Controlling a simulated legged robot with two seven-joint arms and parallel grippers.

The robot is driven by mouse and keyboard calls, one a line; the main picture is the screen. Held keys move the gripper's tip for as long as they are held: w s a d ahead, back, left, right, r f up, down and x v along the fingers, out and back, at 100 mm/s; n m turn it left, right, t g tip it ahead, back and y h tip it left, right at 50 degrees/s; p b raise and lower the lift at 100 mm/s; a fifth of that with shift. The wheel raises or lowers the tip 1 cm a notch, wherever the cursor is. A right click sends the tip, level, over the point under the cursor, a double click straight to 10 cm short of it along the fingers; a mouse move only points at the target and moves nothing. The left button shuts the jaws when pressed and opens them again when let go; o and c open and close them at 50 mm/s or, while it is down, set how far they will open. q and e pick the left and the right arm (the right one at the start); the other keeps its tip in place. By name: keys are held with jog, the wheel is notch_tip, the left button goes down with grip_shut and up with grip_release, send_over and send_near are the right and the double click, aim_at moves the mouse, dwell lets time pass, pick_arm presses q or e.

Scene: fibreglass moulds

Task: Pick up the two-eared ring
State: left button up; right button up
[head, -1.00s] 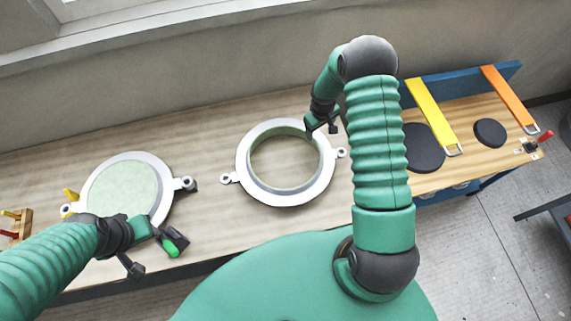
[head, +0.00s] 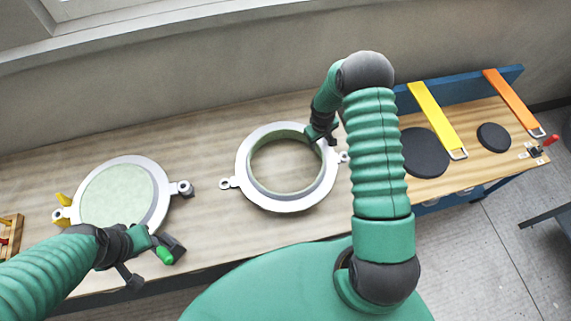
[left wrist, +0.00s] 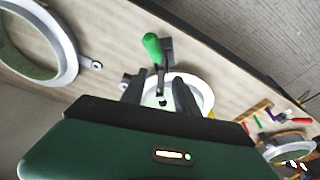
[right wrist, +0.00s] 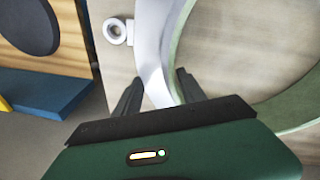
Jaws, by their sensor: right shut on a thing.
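The two-eared ring (head: 243,176) is white with a pale green inner wall and lies on the wooden bench in the middle of the head view. Its ears stick out left and right. My right gripper (head: 326,138) is at its upper right rim, near the right ear. In the right wrist view the fingers (right wrist: 158,92) are shut on the white rim (right wrist: 152,45), with the ear (right wrist: 115,31) beside them. My left gripper (head: 150,255) is low on the left.
A second white eared mould (head: 158,190) with a pale green filling lies at the left. A green-handled toggle clamp (head: 170,250) is beside my left gripper. At the right are dark discs (head: 425,152), a yellow strap (head: 432,112) and an orange strap (head: 510,98). Bench between the moulds is clear.

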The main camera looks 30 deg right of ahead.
jog(key=shift+w+a, duration=0.1)
jog(key=shift+a, duration=0.05)
grip_shut()
jog(key=shift+r, duration=0.2)
